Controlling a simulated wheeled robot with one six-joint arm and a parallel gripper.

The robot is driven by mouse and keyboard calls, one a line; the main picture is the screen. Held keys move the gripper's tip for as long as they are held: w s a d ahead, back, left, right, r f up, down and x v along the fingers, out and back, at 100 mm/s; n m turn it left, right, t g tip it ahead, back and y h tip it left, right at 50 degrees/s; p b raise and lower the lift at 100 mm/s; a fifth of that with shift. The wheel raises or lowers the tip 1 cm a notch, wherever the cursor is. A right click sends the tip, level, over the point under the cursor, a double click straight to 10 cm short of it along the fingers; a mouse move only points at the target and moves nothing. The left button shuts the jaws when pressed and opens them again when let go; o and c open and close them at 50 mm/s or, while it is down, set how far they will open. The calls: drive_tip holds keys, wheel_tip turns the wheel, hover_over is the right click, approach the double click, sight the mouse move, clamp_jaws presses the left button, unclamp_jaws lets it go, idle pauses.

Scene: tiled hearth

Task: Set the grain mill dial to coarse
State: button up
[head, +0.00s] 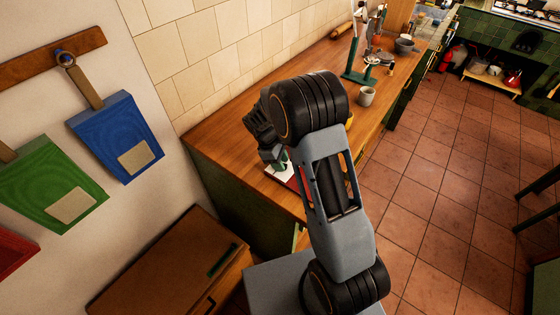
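No grain mill or dial can be made out for certain. A small green thing (284,157) shows beside my gripper on the near end of the wooden counter, mostly hidden by my arm; I cannot tell if it is part of the mill. My gripper (270,157) is dark and points down over that end of the counter, close to the green thing. Its fingertips are too small and covered to tell whether they are open, shut or touching anything. Farther along the counter stands a green-based device (360,74) with a tall upright part; what it is stays unclear.
A grey cup (367,96) stands on the counter (325,75); a bowl (405,46) is farther back. A tiled wall (220,50) borders the counter. Blue (115,130) and green (45,185) boards hang at left. A low wooden cabinet (160,265) stands in front.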

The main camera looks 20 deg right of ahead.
drive_tip(key=shift+c, duration=0.2)
clamp_jaws()
drive_tip(key=shift+n, duration=0.4)
drive_tip(key=n, duration=0.1)
drive_tip(key=n+t, duration=0.1)
drive_tip(key=n, duration=0.1)
drive_tip(key=n+t, duration=0.1)
drive_tip(key=shift+s+n+h, duration=0.25)
drive_tip(key=shift+n+h, duration=0.05)
drive_tip(key=shift+n, duration=0.1)
drive_tip(key=shift+s+n+t, duration=0.1)
drive_tip(key=shift+n+t, duration=0.4)
drive_tip(key=shift+n, duration=0.75)
drive_tip(key=shift+s+n+t, duration=0.1)
drive_tip(key=shift+n+t, duration=0.4)
drive_tip(key=shift+n, duration=0.75)
drive_tip(key=shift+o, duration=0.2)
unclamp_jaws()
